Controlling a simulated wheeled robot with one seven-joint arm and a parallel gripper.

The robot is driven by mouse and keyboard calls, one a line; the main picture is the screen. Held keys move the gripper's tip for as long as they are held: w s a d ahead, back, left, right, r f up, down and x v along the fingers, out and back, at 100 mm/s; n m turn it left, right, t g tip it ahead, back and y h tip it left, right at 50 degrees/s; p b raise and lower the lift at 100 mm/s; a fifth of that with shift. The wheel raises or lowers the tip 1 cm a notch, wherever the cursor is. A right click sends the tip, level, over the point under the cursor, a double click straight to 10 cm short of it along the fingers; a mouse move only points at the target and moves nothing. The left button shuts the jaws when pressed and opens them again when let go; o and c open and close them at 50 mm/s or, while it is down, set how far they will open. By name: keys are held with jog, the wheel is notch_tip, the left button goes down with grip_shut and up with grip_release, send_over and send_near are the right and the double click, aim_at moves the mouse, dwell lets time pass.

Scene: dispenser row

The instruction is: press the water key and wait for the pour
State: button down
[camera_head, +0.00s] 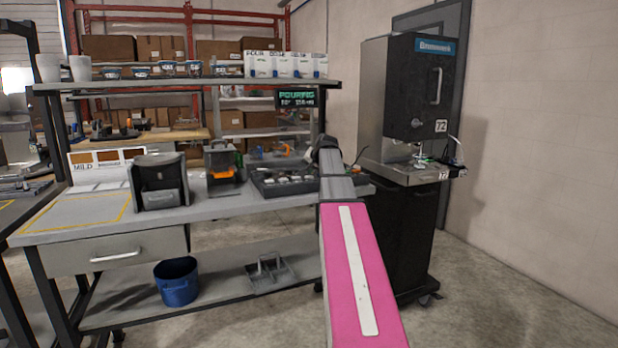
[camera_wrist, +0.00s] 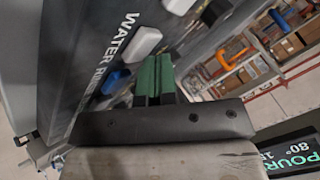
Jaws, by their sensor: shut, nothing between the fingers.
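In the wrist view, a dark panel (camera_wrist: 85,75) bears white lettering that starts with "WATER". White keys (camera_wrist: 143,42) and a blue key (camera_wrist: 115,82) stand on it; I cannot tell which is the water key. My gripper (camera_wrist: 155,62) has green fingertips, shut and empty, close to the white and blue keys. Contact cannot be made out. A black display (camera_head: 296,98) hangs under the shelf with green text that seems to read "POURING"; its edge also shows in the wrist view (camera_wrist: 292,155). In the head view my arm hides the fingertips.
The grey workbench (camera_head: 85,222) carries a black holder (camera_head: 160,183), a small orange-and-black machine (camera_head: 223,165) and a flat black unit (camera_head: 275,185). A tall black dispenser (camera_head: 410,100) stands at the right. A blue bucket (camera_head: 177,283) sits on the lower shelf.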

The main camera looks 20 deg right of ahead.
jog(key=shift+r, duration=0.65)
jog(key=shift+r, duration=0.1)
jog(key=shift+r, duration=2.4)
